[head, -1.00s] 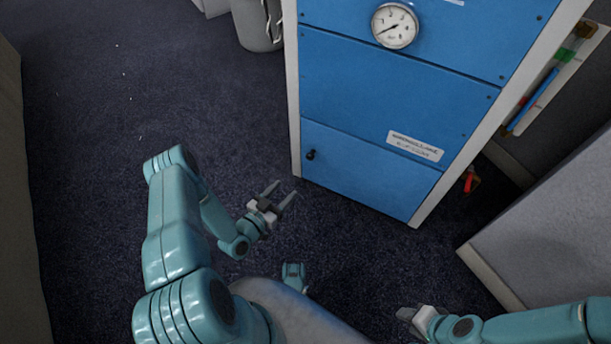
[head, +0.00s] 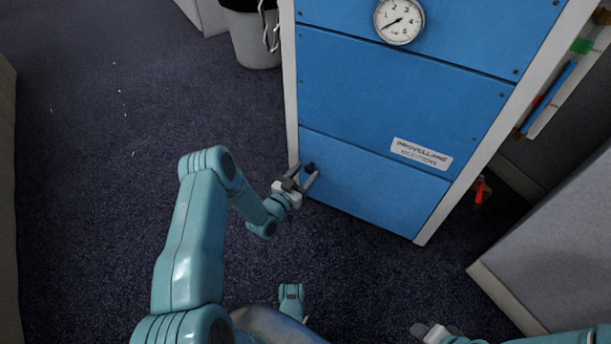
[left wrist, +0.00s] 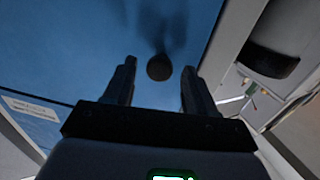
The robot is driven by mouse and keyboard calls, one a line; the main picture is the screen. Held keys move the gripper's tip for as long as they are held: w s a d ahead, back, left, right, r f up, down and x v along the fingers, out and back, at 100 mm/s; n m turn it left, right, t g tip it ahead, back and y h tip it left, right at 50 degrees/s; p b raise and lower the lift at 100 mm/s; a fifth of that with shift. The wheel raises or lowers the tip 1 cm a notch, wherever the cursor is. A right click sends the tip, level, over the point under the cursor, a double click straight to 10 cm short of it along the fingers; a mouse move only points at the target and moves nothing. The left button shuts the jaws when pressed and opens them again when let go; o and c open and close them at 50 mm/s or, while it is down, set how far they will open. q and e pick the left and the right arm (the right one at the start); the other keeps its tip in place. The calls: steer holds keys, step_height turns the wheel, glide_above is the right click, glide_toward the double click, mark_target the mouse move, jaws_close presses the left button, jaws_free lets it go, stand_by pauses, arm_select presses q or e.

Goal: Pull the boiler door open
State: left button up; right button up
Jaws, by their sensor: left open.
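The boiler is a tall blue cabinet with a pale frame, and its lower blue panel is the door (head: 375,190). A small dark round knob (head: 309,168) sits at the door's upper left. My left gripper (head: 309,172) is open at the knob, with its fingers pointing to the door. In the left wrist view the knob (left wrist: 159,67) lies between and just beyond the two open fingertips (left wrist: 158,75), apart from both. The door is shut. My right gripper (head: 428,332) is low at the bottom edge, partly cut off, and its jaws are unclear.
A round gauge (head: 399,20) and a white label (head: 421,153) are on the panels above. A grey bin (head: 253,38) stands behind at the left. A grey partition (head: 550,245) stands at the right.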

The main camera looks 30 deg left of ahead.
arm_select(q)
steer(key=shift+w, duration=0.35)
jaws_close()
steer(key=shift+s, duration=0.15)
